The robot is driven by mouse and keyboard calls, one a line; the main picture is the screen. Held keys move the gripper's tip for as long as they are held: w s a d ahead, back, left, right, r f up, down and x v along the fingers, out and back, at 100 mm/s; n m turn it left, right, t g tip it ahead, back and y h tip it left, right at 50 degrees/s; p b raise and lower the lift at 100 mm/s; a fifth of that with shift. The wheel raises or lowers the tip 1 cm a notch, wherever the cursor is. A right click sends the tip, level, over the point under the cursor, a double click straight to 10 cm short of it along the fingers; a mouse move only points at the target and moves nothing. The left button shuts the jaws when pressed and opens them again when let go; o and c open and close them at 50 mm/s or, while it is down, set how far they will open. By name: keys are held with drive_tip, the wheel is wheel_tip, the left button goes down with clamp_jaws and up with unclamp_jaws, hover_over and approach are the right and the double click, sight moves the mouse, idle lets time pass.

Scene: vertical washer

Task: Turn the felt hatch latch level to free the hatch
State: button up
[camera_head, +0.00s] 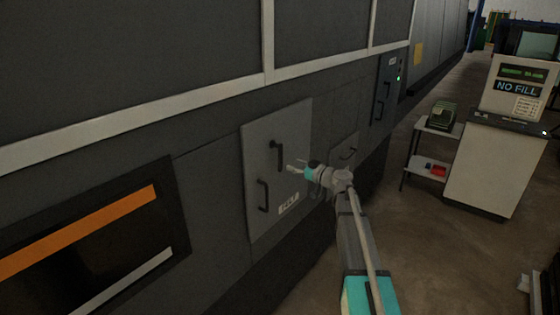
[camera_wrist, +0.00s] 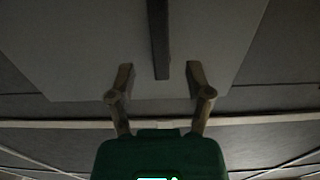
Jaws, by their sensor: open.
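The felt hatch (camera_head: 257,155) is a light grey panel on the dark machine wall, with a white label (camera_head: 288,204) low on it, too small to read surely. Its dark latch lever (camera_head: 280,156) stands upright, pointing down. A fixed-looking dark handle (camera_head: 262,196) is lower left. My gripper (camera_head: 294,168) is just right of the lever. In the wrist view, my gripper (camera_wrist: 159,74) is open, with a finger on either side of a dark bar (camera_wrist: 159,35), apparently the lever. Gaps show on both sides, so the fingers do not pinch it.
A smaller panel with a handle (camera_head: 347,154) is behind my arm. A control box (camera_head: 388,88) with a green light is farther along the wall. A shelf stand (camera_head: 432,150) and a white console (camera_head: 490,165) stand at right. An orange-striped opening (camera_head: 85,235) is at left.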

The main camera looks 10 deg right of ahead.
sight(281, 160)
drive_tip(key=shift+x, duration=3.5)
clamp_jaws()
